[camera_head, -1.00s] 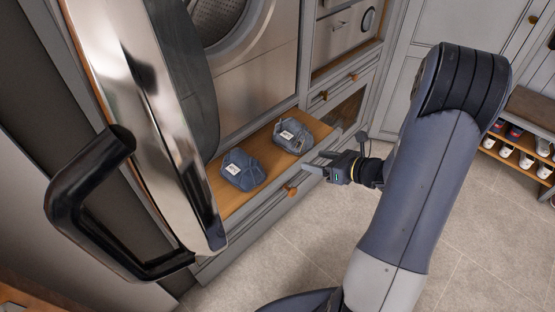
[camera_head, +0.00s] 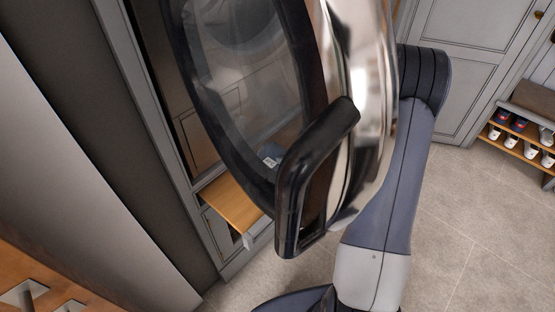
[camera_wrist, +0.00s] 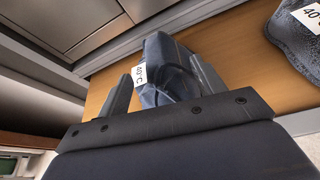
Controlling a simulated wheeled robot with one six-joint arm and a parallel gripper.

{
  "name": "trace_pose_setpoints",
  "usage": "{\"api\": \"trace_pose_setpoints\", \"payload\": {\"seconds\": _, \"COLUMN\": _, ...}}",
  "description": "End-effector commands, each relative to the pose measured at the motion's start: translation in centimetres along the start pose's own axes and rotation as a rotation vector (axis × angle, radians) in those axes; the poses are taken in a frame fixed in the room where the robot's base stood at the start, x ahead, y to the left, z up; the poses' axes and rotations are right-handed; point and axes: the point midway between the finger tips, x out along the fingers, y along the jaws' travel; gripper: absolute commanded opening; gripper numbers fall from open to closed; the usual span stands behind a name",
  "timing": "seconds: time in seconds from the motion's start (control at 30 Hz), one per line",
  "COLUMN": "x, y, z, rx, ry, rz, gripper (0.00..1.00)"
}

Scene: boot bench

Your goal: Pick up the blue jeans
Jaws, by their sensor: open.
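A folded blue denim bundle, the blue jeans (camera_wrist: 172,77), lies on a wooden shelf (camera_wrist: 228,42) in the wrist view, with a white "40°C" tag on its left side. My gripper (camera_wrist: 162,87) is open, with one finger on each side of the bundle's near part. I cannot tell whether the fingers touch it. A second blue folded bundle (camera_wrist: 292,42) with a similar tag lies to the right, cut off by the frame. In the head view, part of a blue bundle (camera_head: 270,154) shows behind the round door's glass; my gripper is hidden there.
A round glass door with a chrome rim (camera_head: 345,60) and black handle (camera_head: 292,200) stands open across the head view, in front of my arm. The shelf's bare left end (camera_head: 230,205) shows below it. A shoe rack (camera_head: 520,140) stands right; the tiled floor between is clear.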

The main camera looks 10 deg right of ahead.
Motion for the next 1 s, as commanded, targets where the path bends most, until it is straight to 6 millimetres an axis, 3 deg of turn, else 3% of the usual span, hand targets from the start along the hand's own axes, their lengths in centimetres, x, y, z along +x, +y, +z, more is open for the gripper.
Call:
{"api": "trace_pose_setpoints", "payload": {"seconds": 0.2, "x": 3.2, "y": 0.1, "z": 0.0, "rx": 0.001, "ry": 0.001, "rz": 0.002, "gripper": 0.65}}
{"api": "trace_pose_setpoints", "payload": {"seconds": 0.5, "x": 3.8, "y": 0.1, "z": 0.0, "rx": 0.001, "ry": 0.000, "rz": 0.000, "gripper": 0.65}}
{"api": "trace_pose_setpoints", "payload": {"seconds": 1.0, "x": 3.8, "y": 0.1, "z": 0.0, "rx": 0.001, "ry": 0.000, "rz": 0.000, "gripper": 0.25}}
